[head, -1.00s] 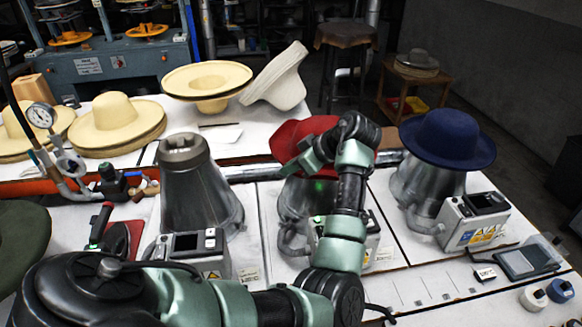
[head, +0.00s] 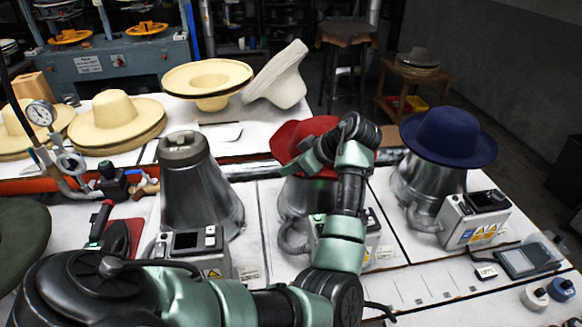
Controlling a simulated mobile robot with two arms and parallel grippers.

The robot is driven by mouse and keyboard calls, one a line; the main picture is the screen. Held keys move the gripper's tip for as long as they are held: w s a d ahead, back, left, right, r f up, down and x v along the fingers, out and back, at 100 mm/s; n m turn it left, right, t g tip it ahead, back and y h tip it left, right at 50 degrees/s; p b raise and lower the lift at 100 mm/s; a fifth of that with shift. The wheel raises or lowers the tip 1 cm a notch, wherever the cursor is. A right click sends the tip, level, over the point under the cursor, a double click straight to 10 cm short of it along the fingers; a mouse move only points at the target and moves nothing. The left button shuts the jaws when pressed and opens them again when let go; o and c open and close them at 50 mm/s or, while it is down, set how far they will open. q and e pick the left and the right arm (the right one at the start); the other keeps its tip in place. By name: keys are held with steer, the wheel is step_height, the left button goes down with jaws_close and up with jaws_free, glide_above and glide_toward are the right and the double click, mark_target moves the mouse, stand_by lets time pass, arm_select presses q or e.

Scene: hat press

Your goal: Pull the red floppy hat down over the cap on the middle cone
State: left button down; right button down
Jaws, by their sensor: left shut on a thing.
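The red floppy hat (head: 292,136) sits at the top of the middle cone (head: 297,197), tilted, with its brim reaching out to the right behind my arm. My left arm comes in from the lower left and bends up in front of the cone. My left gripper (head: 313,158) is at the hat's front brim and shut on it; its fingertips are mostly hidden by the wrist. The cap on the middle cone is hidden under the hat and behind my arm. My right gripper is not in view.
A blue hat (head: 448,137) sits on the right cone (head: 428,188). The left cone (head: 196,190) is bare with a metal cap on top. Control boxes (head: 474,220) stand in front of the cones. Straw hats (head: 117,120) lie on the white table behind.

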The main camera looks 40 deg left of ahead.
arm_select(q)
steer(key=c, duration=1.5)
jaws_free()
steer(key=shift+r, duration=0.1)
steer(key=shift+w+d+r+p, duration=0.1)
steer(key=shift+d+r+p, duration=0.3)
steer(key=shift+r+p, duration=0.35)
steer(key=shift+d+r+p, duration=0.4)
steer(key=shift+r+p, duration=0.2)
steer(key=shift+r, duration=0.2)
steer(key=shift+w+d+r+p, duration=0.1)
steer(key=shift+d+r+p, duration=0.3)
steer(key=shift+r+p, duration=0.35)
steer(key=shift+p+v, duration=0.4)
steer(key=shift+v, duration=0.5)
steer(key=shift+s+a, duration=0.1)
